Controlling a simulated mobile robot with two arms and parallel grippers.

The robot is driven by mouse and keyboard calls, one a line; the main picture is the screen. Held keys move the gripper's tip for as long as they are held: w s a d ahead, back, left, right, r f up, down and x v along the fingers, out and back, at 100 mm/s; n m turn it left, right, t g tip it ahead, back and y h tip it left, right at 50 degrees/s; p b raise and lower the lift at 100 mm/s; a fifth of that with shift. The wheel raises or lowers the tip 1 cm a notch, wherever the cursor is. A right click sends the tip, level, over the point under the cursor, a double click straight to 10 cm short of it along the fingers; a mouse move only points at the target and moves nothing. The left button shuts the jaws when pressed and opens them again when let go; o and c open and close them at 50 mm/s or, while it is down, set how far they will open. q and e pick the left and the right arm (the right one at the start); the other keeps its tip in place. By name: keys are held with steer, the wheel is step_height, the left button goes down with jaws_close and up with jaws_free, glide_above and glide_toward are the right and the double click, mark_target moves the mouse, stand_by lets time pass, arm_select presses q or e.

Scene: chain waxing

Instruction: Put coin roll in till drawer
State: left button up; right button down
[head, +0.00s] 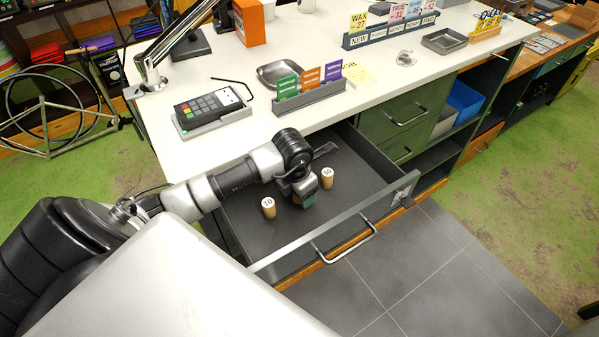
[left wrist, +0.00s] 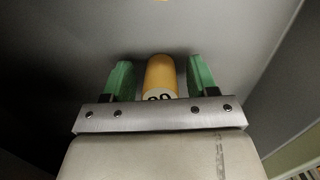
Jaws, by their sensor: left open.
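The till drawer (head: 235,215) is pulled out from under the white counter. My left gripper (head: 304,197) is down inside it, with green fingers. In the left wrist view its open fingers (left wrist: 160,80) stand on either side of a tan coin roll (left wrist: 161,76), whose white end seems to read 20. A gap shows on both sides of the roll. In the head view that roll is mostly hidden by the gripper. A coin roll marked 10 (head: 268,207) stands upright left of the gripper. Another, marked 50 (head: 327,178), stands to its right. My right gripper is not in view.
The drawer's front panel with its bar handle (head: 345,247) is nearest me. A card terminal (head: 208,108), a rack of coloured cards (head: 310,97) and a metal dish (head: 280,73) stand on the counter above. The drawer's right part is bare.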

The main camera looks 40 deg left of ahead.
arm_select(q)
steer(key=r+p, duration=0.2)
steer(key=r, duration=0.2)
steer(key=s+r+p, duration=0.1)
steer(key=r+p, duration=0.2)
steer(key=r, duration=0.1)
steer(key=r+p, duration=0.2)
steer(key=r, duration=0.2)
steer(key=shift+s+a+p, duration=0.15)
steer(key=shift+a+p, duration=0.05)
steer(key=shift+p, duration=0.2)
steer(key=shift+s+f, duration=0.1)
